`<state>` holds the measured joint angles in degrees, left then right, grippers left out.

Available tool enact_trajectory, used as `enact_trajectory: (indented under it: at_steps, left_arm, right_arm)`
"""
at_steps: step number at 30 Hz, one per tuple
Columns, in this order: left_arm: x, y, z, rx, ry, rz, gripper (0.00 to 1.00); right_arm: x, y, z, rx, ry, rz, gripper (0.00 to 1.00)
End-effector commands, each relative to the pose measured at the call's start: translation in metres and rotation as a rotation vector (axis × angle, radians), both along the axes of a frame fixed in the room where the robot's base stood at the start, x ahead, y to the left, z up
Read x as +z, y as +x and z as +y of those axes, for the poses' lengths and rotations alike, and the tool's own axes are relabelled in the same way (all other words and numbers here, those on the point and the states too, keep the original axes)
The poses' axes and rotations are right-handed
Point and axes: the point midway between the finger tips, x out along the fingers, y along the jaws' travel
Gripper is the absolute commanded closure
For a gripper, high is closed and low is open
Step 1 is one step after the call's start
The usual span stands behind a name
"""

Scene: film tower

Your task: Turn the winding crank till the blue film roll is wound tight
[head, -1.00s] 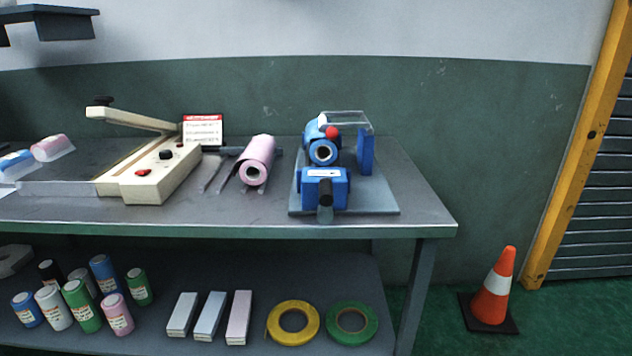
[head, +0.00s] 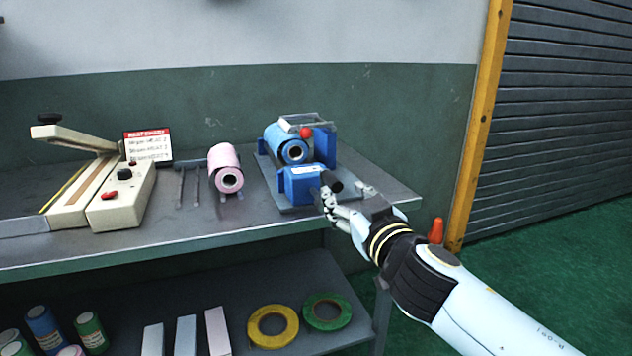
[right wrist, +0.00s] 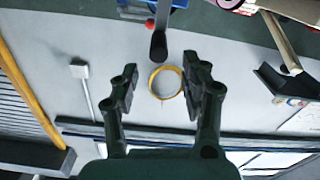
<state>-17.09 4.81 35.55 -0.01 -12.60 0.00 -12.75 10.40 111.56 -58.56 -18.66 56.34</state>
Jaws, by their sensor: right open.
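The blue film roll (head: 293,150) sits on a winder on the bench, showing its open core end. In front of it is a blue box (head: 300,184) with a white label. The winding crank's black grip (head: 332,181) sticks out from the box's front right. My right gripper (head: 348,196) is open and empty, just in front of and right of the grip. In the right wrist view the black grip (right wrist: 158,46) is beyond the gap between the open fingers (right wrist: 165,78), apart from them. My left gripper is out of view.
A pink roll (head: 225,168) and a cream sealer (head: 122,196) stand left of the winder. A red knob (head: 306,132) is on the winder. Yellow tape (head: 252,326) and green tape (head: 345,312) lie on the lower shelf. An orange cone (head: 436,230) stands behind my forearm.

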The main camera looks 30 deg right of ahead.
Motion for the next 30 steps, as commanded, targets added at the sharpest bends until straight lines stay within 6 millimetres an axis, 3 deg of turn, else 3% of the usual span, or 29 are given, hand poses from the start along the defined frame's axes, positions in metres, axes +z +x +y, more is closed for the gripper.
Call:
enact_trajectory:
  at_steps: [5,9,15,26,30]
  left_arm:
    - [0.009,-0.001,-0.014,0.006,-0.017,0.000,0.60]
    - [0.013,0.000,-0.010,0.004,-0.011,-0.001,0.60]
    - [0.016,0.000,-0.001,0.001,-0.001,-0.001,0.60]
    - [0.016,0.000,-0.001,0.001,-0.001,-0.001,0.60]
    - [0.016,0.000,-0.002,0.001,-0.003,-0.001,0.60]
  right_arm:
    - [0.003,0.034,-0.008,-0.001,-0.001,-0.001,0.54]
    - [0.002,0.061,-0.015,-0.001,0.000,0.000,0.54]
    - [0.000,0.087,-0.021,0.000,-0.001,0.002,0.54]
    - [-0.001,0.095,-0.023,0.000,0.002,0.004,0.54]
    - [-0.001,0.094,-0.023,0.000,0.002,0.003,0.69]
